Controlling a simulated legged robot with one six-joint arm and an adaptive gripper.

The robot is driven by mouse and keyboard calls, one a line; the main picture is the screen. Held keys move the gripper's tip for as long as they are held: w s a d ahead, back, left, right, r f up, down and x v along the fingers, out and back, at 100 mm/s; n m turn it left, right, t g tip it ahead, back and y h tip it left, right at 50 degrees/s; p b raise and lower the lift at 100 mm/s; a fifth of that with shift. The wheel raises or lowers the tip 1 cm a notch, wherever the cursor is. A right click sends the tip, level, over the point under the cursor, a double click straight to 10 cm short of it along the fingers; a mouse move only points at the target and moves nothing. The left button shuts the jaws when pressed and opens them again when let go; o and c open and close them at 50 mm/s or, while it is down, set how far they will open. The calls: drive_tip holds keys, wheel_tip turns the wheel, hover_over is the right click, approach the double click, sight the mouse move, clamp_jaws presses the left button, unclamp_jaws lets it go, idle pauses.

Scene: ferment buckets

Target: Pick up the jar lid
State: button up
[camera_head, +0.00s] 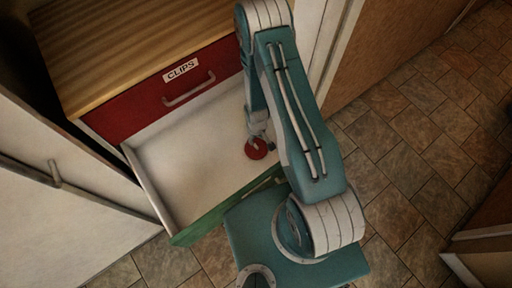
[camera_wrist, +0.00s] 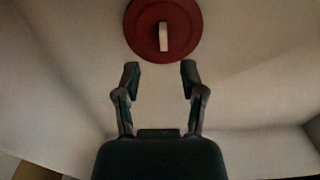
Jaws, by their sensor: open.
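The jar lid is a round red disc with a pale upright handle at its centre. In the wrist view the jar lid (camera_wrist: 181,28) lies at the top, on the pale drawer floor, just beyond my fingertips. My gripper (camera_wrist: 160,74) is open and empty, with its two fingers apart below the lid. In the head view the jar lid (camera_head: 256,149) lies inside the open drawer (camera_head: 190,165) near its right side. My gripper (camera_head: 262,138) reaches down beside it, and the arm hides part of that area.
The open drawer has pale walls and a green front (camera_head: 205,225). Above it is a shut red drawer (camera_head: 165,95) labelled CLIPS, under a wooden top (camera_head: 135,40). Pale panels stand close on the left. The tiled floor (camera_head: 430,130) is clear on the right.

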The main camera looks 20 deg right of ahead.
sight(256, 146)
drive_tip(key=shift+s+a+f, duration=0.1)
drive_tip(key=shift+s+f, duration=0.05)
drive_tip(key=shift+f, duration=1.4)
drive_tip(key=shift+s+a+f, duration=0.1)
drive_tip(key=shift+f, duration=1.4)
drive_tip(key=shift+c, duration=0.3)
drive_tip(key=c, duration=0.7)
clamp_jaws()
drive_tip(key=shift+s+d, duration=0.1)
